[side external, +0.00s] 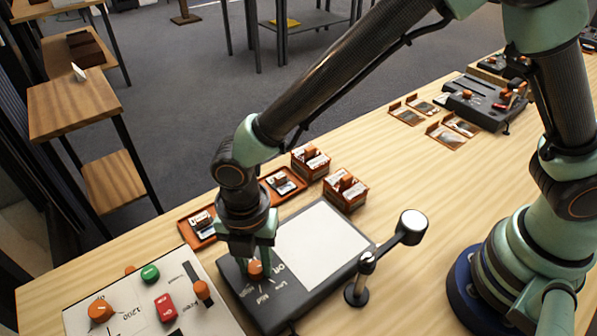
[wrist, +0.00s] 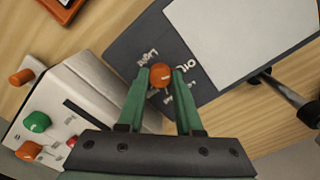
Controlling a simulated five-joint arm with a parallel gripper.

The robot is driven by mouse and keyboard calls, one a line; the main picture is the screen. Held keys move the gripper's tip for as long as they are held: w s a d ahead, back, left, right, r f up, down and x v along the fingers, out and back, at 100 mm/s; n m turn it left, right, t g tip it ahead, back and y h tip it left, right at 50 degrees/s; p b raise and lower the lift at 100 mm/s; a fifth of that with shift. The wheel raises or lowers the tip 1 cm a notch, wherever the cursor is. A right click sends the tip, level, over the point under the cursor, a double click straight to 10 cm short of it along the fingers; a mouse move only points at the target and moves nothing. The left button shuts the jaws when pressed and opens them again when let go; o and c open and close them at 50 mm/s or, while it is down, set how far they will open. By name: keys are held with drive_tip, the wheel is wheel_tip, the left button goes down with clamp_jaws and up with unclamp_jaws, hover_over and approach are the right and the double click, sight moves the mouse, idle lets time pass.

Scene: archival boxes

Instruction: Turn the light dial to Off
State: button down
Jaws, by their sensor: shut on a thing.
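The light dial (side external: 256,269) is an orange knob with a white mark. It sits on the dark control end of a grey light panel (side external: 316,205) that has a bright white sheet-like surface.
A white control box (side external: 150,295) with orange knobs and green and red buttons stands close to the left. Orange trays (side external: 283,184) and boxes (side external: 345,190) of cards lie behind the panel. A lamp-like arm (side external: 385,250) stands at the panel's right edge.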

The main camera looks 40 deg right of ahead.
sight(256, 267)
drive_tip(key=c, duration=0.6)
unclamp_jaws()
wheel_tip(256, 267, up, 12)
drive_tip(key=shift+r, duration=0.1)
drive_tip(key=w+d+r+m+t, duration=0.1)
drive_tip(key=w+d+r+m, duration=0.1)
drive_tip(key=d+m, duration=0.25)
drive_tip(key=w+d+r+m, duration=0.1)
drive_tip(key=d+r+m, duration=0.2)
drive_tip(key=d, duration=0.2)
drive_tip(key=s+d+r+m+t, duration=0.1)
drive_tip(key=d+m, duration=0.5)
drive_tip(key=d, duration=0.1)
drive_tip(key=s+d+r+m+t, duration=0.1)
drive_tip(key=d+m+t, duration=0.1)
drive_tip(key=d+m, duration=0.5)
drive_tip(key=s+d+r+m+t, duration=0.1)
drive_tip(key=d+m, duration=0.5)
drive_tip(key=d, duration=0.1)
drive_tip(key=shift+s+d+r+m+t, duration=0.15)
drive_tip(key=shift+r+m+t, duration=0.05)
drive_tip(key=shift+m+t, duration=0.1)
